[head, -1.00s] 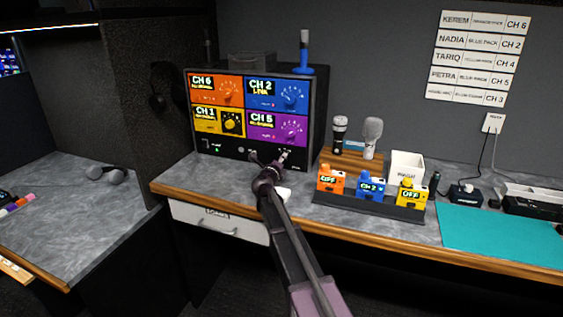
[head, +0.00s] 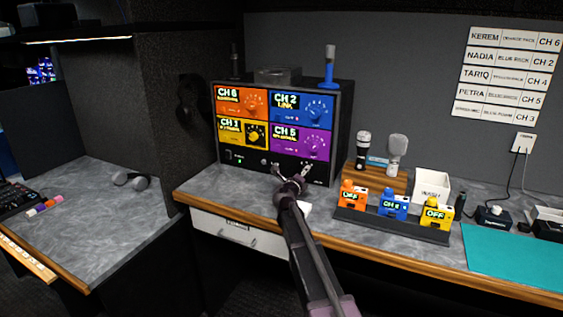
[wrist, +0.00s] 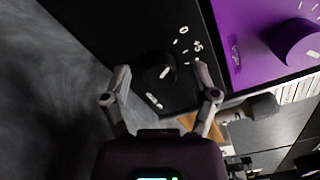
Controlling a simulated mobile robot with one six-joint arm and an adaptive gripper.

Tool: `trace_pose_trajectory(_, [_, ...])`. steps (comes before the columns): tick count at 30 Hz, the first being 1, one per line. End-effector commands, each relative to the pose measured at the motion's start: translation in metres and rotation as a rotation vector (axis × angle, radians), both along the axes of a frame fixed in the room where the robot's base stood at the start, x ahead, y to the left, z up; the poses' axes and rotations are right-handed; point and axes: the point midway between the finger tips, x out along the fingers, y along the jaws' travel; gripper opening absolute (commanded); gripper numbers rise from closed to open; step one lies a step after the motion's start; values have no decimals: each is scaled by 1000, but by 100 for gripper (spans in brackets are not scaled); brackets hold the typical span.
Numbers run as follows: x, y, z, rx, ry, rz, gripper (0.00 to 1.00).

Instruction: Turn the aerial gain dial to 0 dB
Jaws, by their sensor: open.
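The aerial gain dial (wrist: 159,72) is a small round black knob on the receiver's black lower strip, in the wrist view. It has a white pointer mark; printed marks around it include a "0" and what looks like "+5", sideways in the picture. I cannot tell exactly which mark the pointer meets. My gripper (wrist: 161,84) is open, with one finger on each side of the dial in the picture; contact is not clear. In the head view my gripper (head: 291,169) is at the receiver's (head: 228,144) lower front and hides part of that strip.
A larger purple-panel knob (wrist: 298,42) is near the right finger. Orange (head: 352,195), blue (head: 393,205) and yellow (head: 436,213) packs stand in a tray at right, near microphones and a white box (head: 431,187). A drawer (head: 236,232) is under the counter.

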Motion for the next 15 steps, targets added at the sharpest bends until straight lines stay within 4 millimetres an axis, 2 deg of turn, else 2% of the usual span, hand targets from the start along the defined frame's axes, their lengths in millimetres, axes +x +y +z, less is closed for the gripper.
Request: trace_pose_trajectory(15, [0,0,0,182,-101,0,76])
